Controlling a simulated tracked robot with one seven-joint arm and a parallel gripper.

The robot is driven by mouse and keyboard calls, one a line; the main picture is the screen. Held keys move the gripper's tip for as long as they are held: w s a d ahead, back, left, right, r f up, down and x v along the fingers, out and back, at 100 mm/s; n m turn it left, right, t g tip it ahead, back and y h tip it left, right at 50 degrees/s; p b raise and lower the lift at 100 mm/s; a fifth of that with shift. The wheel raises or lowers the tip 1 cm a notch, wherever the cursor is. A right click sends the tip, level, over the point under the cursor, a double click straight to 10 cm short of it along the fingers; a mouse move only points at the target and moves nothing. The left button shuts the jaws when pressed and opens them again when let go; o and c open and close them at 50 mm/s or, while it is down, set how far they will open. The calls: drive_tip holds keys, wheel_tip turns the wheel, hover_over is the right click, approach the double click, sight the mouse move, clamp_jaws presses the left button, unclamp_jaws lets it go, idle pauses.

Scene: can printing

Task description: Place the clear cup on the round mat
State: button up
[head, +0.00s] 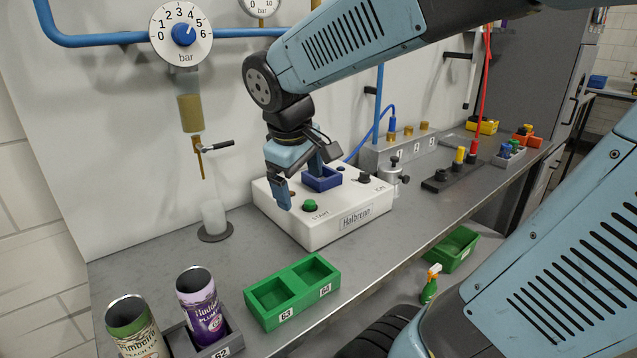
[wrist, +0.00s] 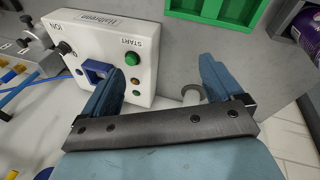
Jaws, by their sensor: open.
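The clear cup (head: 213,215) is translucent and whitish. In the head view it stands upright on the round mat (head: 215,236), a dark disc on the bench below the tap. My gripper (head: 299,184) is open and empty, in front of the white machine and to the right of the cup, apart from it. In the wrist view, my gripper's two blue fingers (wrist: 163,76) are spread wide with nothing between them. A grey curved part of the mat (wrist: 187,88) shows beside the right finger there; the cup is hard to make out.
The white Halbrenn machine (head: 345,226) has a green button and a blue holder. A sight tube with a tap (head: 199,160) hangs above the cup. A green two-well tray (head: 292,291) and two printed cans (head: 203,306) stand in front. Bare bench lies between.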

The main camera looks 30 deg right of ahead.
drive_tip(key=s+r+m+t+y, duration=0.2)
drive_tip(key=s+m, duration=0.3)
drive_tip(key=s, duration=0.2)
drive_tip(key=shift+d+r+m+t, duration=0.2)
drive_tip(key=shift+r+m+t, duration=0.1)
drive_tip(key=shift+t, duration=0.1)
